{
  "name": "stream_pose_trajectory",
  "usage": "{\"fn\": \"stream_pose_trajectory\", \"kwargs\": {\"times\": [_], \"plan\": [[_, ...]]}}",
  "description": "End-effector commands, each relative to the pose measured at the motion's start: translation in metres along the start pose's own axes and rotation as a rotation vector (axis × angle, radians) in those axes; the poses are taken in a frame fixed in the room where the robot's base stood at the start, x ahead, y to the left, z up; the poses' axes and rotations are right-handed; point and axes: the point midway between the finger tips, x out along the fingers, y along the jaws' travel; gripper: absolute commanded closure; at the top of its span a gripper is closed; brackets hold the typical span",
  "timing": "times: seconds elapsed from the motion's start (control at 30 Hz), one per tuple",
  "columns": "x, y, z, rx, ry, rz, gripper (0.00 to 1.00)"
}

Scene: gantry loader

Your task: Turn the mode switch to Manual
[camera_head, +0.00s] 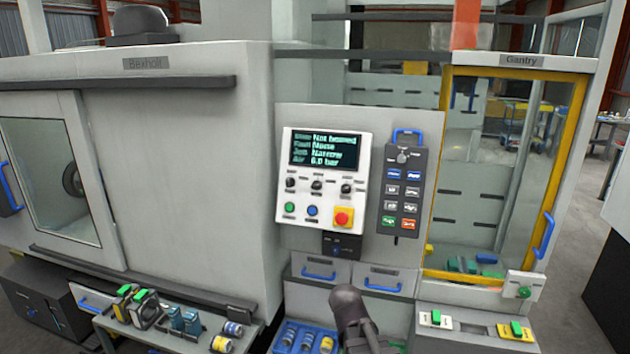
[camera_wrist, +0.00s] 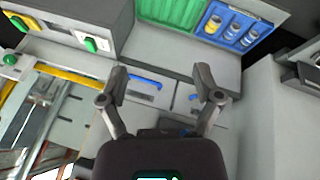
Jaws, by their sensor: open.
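The white control panel (camera_head: 324,215) is on the machine front. Its screen (camera_head: 325,150) reads "Not homed", "None", "Narrow" and "6.0 bar". Below the screen are three small dark rotary switches: left (camera_head: 290,184), middle (camera_head: 317,186) and right (camera_head: 346,189). Their labels are too small to read, so I cannot tell which is the mode switch or its setting. A grey pendant (camera_head: 392,207) beside the panel has another knob (camera_head: 403,156) at its top. My gripper (camera_wrist: 160,84) is open and empty in the wrist view, its two fingers spread. My dark arm shows low in the head view, below the panel.
A red emergency button (camera_head: 343,217) on a yellow square, a green button (camera_head: 290,207) and a blue button (camera_head: 312,210) lie under the switches. Drawers with blue handles (camera_head: 319,275) are below. A blue tray (camera_head: 276,341) of cylinders and a yellow-framed gantry door (camera_head: 436,190) flank the area.

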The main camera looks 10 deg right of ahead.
Motion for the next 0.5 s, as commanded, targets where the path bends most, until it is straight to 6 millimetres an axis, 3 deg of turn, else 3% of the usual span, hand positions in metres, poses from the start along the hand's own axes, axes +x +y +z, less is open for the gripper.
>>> {"fn": "stream_pose_trajectory", "kwargs": {"times": [0.03,0.23,0.5], "plan": [[-0.011,0.005,-0.021,0.016,0.06,0.042,0.17],[-0.044,0.02,-0.087,0.067,0.32,0.176,0.17],[-0.108,0.017,-0.171,0.061,0.683,0.259,0.17]]}}
